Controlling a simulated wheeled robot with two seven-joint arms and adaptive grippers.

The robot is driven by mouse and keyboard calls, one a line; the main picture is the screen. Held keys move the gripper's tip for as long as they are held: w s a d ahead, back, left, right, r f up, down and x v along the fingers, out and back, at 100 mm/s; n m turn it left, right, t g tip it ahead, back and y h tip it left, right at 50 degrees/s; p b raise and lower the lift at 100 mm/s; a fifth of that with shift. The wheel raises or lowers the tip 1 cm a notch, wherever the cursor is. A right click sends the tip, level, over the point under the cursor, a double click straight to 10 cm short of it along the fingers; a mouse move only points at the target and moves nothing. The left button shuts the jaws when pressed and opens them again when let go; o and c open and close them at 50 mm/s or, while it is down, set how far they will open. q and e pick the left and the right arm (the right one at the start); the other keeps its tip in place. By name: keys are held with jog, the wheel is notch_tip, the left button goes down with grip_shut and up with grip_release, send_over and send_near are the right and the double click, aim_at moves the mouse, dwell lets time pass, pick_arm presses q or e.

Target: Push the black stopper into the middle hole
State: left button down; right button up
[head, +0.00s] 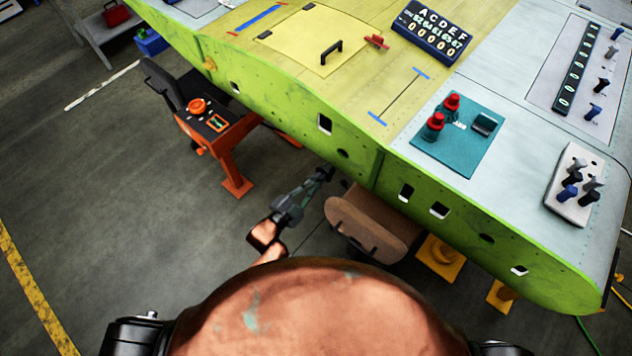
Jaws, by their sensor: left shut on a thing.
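My left gripper (319,178) is low in front of the green wing edge (290,106), its fingers pointing up and right toward it. It is shut on a small dark thing at its fingertips, which I take for the black stopper (328,170); the fingers hide most of it. The wing edge has a row of openings. A dark round hole (343,153) is just above and right of the fingertips, with a small gap between. My right gripper is out of view.
A brown padded object (372,222) is close right of the gripper, below the wing. An orange stand (228,150) is to the left, yellow supports (440,258) to the right.

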aim_at(327, 169)
pick_arm(q)
jog(key=shift+b+x, duration=0.4)
jog(key=shift+x, duration=0.55)
jog(key=shift+b+x, duration=0.65)
jog(key=shift+x, duration=0.8)
jog(key=shift+w+d, duration=0.3)
jog(key=shift+w, duration=0.15)
jog(key=shift+w+d, duration=0.2)
jog(key=shift+b+x, duration=0.4)
jog(key=shift+x, duration=0.45)
jog(key=shift+w+d, duration=0.2)
jog(key=shift+w, duration=0.05)
